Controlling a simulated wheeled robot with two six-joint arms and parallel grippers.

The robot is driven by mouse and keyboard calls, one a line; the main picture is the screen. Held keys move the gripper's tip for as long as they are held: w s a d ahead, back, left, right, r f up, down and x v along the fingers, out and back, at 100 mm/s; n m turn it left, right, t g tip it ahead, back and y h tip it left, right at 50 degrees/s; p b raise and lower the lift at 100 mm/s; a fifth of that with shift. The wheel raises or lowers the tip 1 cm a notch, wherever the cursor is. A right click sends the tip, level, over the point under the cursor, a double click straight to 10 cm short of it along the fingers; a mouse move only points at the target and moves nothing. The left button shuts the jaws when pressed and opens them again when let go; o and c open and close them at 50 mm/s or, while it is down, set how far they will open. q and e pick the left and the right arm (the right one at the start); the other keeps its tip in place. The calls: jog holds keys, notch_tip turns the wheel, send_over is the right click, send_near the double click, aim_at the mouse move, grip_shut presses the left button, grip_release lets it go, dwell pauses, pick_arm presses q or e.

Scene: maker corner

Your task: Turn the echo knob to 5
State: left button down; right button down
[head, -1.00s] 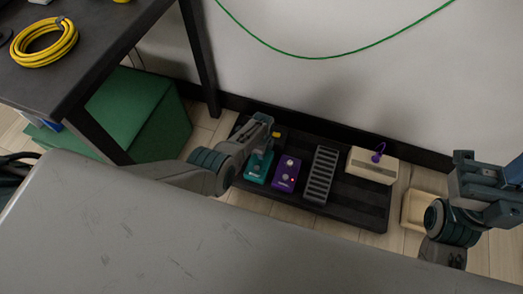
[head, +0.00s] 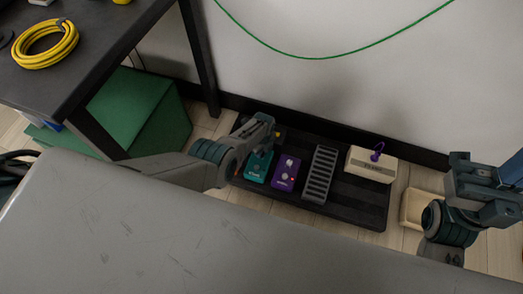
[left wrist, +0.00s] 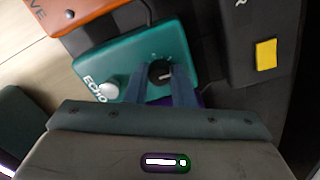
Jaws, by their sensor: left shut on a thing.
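The teal echo pedal (head: 255,172) lies on the black pedalboard (head: 345,211), at its left end. In the left wrist view the pedal (left wrist: 112,60) shows its white ECHO lettering, a pale round footswitch (left wrist: 108,91) and a dark knob (left wrist: 160,71) with a light pointer line. My left gripper (left wrist: 162,82) has its two blue-grey fingers shut on this knob, one on each side. The scale marks around the knob are too small to read. In the head view the left gripper (head: 264,147) hides the knob. My right gripper (head: 497,188) is at the right edge, away from the pedals.
An orange pedal (left wrist: 75,12) shows in the wrist view. A table leg (head: 199,60) and green box (head: 150,115) stand left.

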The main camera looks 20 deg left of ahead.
pick_arm(q)
jog(key=c, duration=1.2)
grip_release()
jog(key=shift+c, duration=0.2)
